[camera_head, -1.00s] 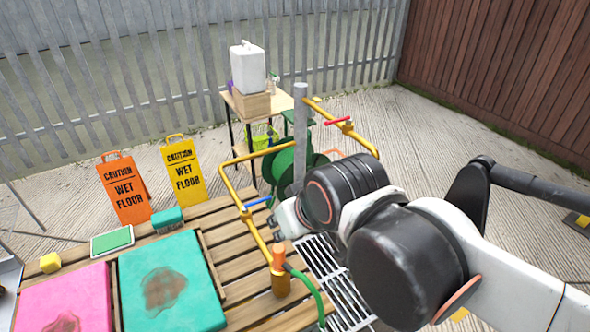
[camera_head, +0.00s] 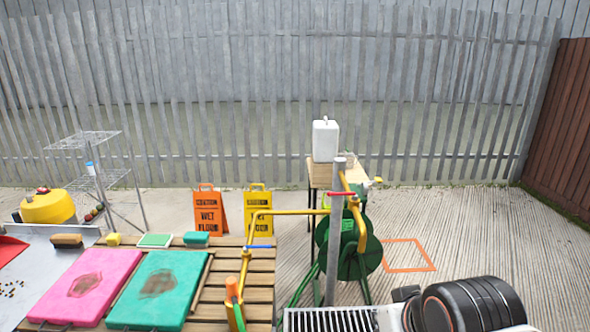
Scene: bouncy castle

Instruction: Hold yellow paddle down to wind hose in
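The green hose reel (camera_head: 372,252) stands on a green frame behind a grey upright post (camera_head: 334,235). The post hides part of the reel. A yellow pipe (camera_head: 290,211) runs around the post, with a blue lever (camera_head: 259,247) and a red lever (camera_head: 341,193) on it. A green hose with an orange end piece (camera_head: 232,288) shows at the front edge of the slatted deck. I cannot make out a yellow paddle for certain. Black and white links of my arm show at the bottom right; my gripper's fingers are not visible.
Pink (camera_head: 88,284) and teal (camera_head: 160,286) slabs with brown stains lie on the wooden slatted deck (camera_head: 252,284). Orange (camera_head: 208,213) and yellow (camera_head: 257,208) caution signs stand behind. A white jerrycan (camera_head: 325,140) stands beyond the reel. Concrete floor at right is open around an orange floor outline (camera_head: 408,268).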

